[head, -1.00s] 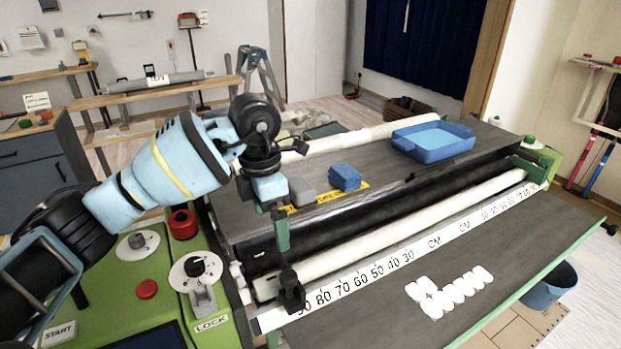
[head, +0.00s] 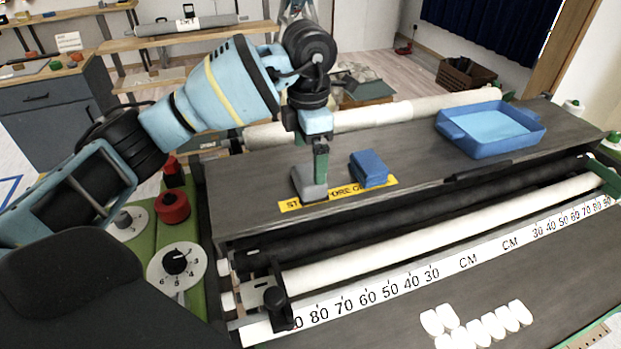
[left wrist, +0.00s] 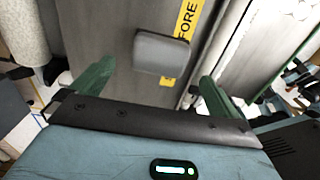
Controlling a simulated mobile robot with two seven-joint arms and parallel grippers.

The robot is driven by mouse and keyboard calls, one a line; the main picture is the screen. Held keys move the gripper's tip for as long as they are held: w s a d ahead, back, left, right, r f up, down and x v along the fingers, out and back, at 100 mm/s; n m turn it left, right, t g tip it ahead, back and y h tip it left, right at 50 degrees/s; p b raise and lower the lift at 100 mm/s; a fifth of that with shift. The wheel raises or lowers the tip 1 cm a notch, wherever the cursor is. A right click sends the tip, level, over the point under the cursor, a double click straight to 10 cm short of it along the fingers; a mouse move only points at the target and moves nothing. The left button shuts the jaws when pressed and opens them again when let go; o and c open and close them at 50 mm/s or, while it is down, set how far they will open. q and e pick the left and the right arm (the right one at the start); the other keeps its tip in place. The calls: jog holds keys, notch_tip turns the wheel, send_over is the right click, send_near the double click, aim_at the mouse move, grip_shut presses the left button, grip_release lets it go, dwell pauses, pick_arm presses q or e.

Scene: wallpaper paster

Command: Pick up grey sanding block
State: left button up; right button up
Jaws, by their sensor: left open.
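The grey sanding block (head: 305,188) lies on the dark top shelf of the machine, on the yellow label strip (head: 347,191). My left gripper (head: 320,170) points down just above it, and its green finger partly hides the block in the head view. In the left wrist view the grey block (left wrist: 161,54) shows ahead, between the two green fingers of the open left gripper (left wrist: 156,74). The fingers are apart with nothing held. Whether they reach down beside the block cannot be told. My right gripper is not in view.
A blue block (head: 369,169) lies close to the right of the grey one. A blue tray (head: 460,138) stands farther right on the shelf. A long pale roll (head: 430,108) runs behind. Red and white knobs (head: 173,206) are at the left. Several white pieces lie on the lower board.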

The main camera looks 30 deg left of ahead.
aim_at(309, 174)
pick_arm(q)
jog(key=shift+f, duration=3.4)
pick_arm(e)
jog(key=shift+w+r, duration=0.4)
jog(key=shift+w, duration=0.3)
pick_arm(q)
jog(key=shift+c, duration=0.3)
jog(key=c, duration=1)
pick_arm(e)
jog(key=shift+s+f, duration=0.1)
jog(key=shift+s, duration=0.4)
pick_arm(q)
jog(key=shift+r, duration=0.1)
